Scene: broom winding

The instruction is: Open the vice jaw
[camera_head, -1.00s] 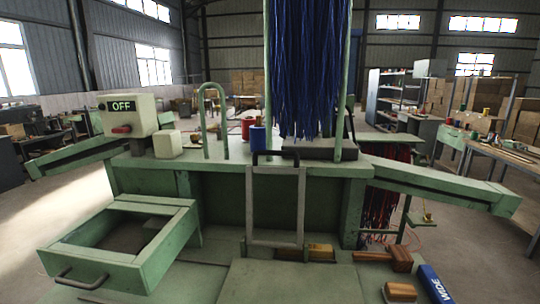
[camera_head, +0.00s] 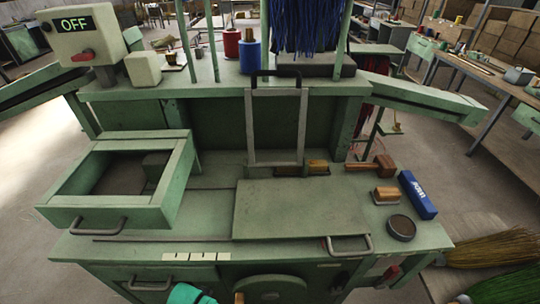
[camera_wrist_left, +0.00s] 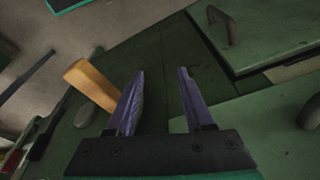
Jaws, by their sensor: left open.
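I cannot tell for sure which part is the vice jaw. A grey rectangular metal frame (camera_head: 249,125) with a black bar on top stands upright at the middle of the green bench. Below the bench front is a round green part (camera_head: 270,287), with a wooden handle end (camera_head: 239,297) beside it. My left gripper (camera_wrist_left: 160,72) is open and empty in the left wrist view. A wooden handle (camera_wrist_left: 92,85) lies just left of its fingers, apart from them. In the head view only a teal part of my left arm shows at the bottom edge. My right gripper is not in view.
An open green drawer box (camera_head: 66,213) juts out at the left. A control box reading OFF (camera_head: 82,35) stands behind it. A blue box (camera_head: 417,195), a dark round tin (camera_head: 401,228) and wooden-handled tools (camera_head: 372,166) lie at the right. The flat green plate (camera_head: 300,210) is clear.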

